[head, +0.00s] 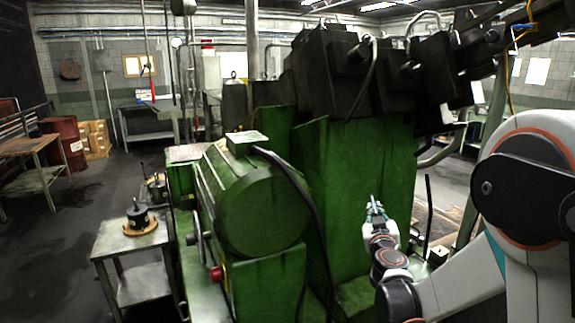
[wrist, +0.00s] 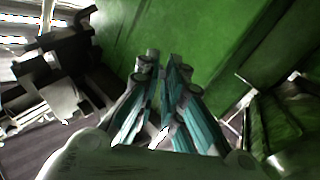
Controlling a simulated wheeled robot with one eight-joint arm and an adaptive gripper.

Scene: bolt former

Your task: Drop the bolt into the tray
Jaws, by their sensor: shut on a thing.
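My gripper (head: 376,207) is in front of the green machine's side in the head view, its teal fingers pointing up. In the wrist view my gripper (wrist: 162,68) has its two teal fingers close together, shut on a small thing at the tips. A small grey piece shows there, which fits the bolt, but the fingers hide most of it and its shape is not clear. I cannot make out a tray for certain in either view.
The large green machine (head: 350,185) stands close beside my gripper, with a round green housing (head: 255,195) to its left. In the wrist view, dark metal parts (wrist: 60,75) lie at the left and a green, trough-like part (wrist: 272,125) at the right. A steel side table (head: 125,243) stands at the left.

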